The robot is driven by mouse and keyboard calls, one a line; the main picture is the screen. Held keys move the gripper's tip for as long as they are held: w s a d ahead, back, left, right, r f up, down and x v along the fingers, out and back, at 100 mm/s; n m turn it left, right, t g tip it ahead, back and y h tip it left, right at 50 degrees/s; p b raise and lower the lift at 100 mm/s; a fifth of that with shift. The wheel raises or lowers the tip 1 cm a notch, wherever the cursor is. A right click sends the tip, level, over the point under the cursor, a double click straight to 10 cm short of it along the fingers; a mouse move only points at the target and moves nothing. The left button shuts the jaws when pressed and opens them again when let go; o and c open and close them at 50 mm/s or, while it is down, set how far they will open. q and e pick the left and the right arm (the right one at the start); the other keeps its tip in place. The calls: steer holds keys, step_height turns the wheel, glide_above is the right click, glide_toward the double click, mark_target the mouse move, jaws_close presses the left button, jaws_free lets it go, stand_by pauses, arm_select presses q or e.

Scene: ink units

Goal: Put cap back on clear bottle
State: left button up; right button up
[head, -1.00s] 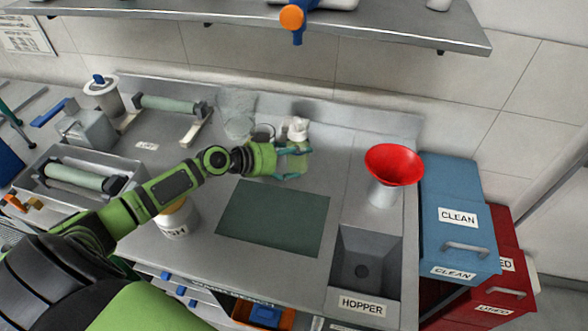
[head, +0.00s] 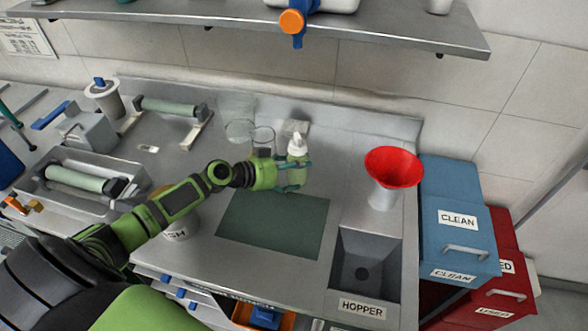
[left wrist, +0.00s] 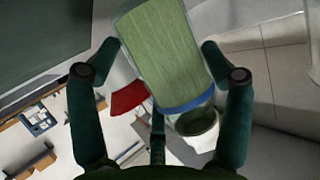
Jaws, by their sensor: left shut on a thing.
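My left gripper (head: 294,176) is shut on a pale green, see-through bottle (head: 297,165) with a white, pointed top (head: 298,143). It holds the bottle roughly upright near the back right corner of the dark green mat (head: 272,225). I cannot tell whether its base touches the counter. In the left wrist view, the bottle's green body (left wrist: 165,52) shows between the two fingers, with a blue band across it. I cannot make out a separate loose cap. My right gripper is not in view.
Glass beakers (head: 263,138) stand behind and left of the gripper. A red funnel (head: 394,167) stands to the right, above a sink marked HOPPER (head: 364,265). A labelled jar (head: 175,228) is partly hidden by my arm. The mat is bare.

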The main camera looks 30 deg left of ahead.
arm_select(q)
steer(key=o, duration=1.6)
steer(key=shift+f, duration=0.1)
steer(key=shift+s+a, duration=0.1)
steer(key=b+v, duration=0.3)
steer(key=v, duration=0.9)
